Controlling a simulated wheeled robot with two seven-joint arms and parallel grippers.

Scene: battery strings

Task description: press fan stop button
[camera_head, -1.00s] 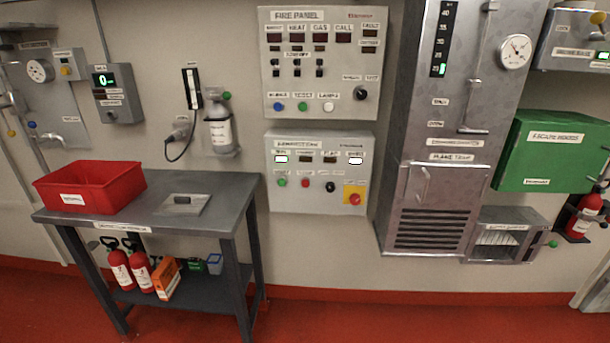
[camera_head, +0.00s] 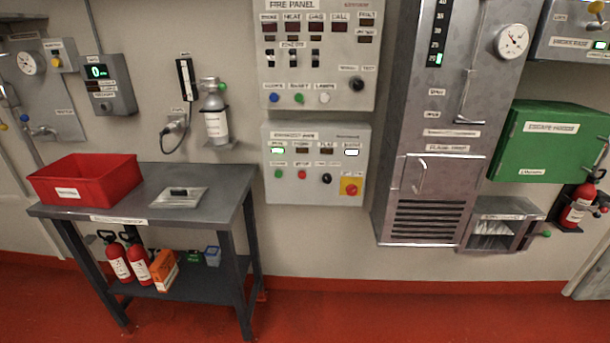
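The lower wall panel (camera_head: 313,190), which looks like the fan control box, is grey with several indicator windows along its top. Its left and right end windows are lit. Below them are a green button (camera_head: 278,174), a red button (camera_head: 302,174), a black knob (camera_head: 327,179) and a larger red button on a yellow plate (camera_head: 351,187). The small labels are too blurred to read, so I cannot tell for sure which one is marked stop. Neither of my grippers is in view.
The fire panel (camera_head: 318,90) hangs just above. A dark table (camera_head: 235,180) with a red bin (camera_head: 88,180) stands at left. A metal cabinet (camera_head: 432,130) juts out at right. The red floor (camera_head: 350,315) below the panel is clear.

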